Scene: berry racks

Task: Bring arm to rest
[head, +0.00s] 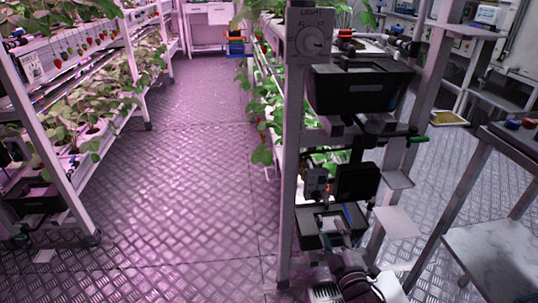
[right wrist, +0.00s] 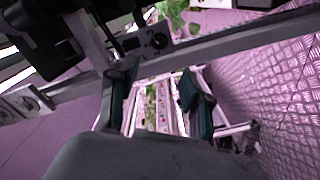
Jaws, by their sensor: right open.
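My right arm comes in from the bottom of the head view, right of centre. Its gripper (head: 340,240) is in front of the near end of the right-hand rack, close to the small black boxes there, and is partly hard to make out. In the right wrist view the right gripper (right wrist: 158,92) has its two dark fingers spread apart with nothing held between them. A rack with green plants shows beyond the fingers. My left arm and gripper are not in view.
The right-hand rack post (head: 289,150) carries a light dial (head: 311,41) and a black bin (head: 358,88). A plant rack (head: 70,190) stands at left. The patterned floor aisle (head: 190,180) between is clear. A grey table (head: 492,262) is at right.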

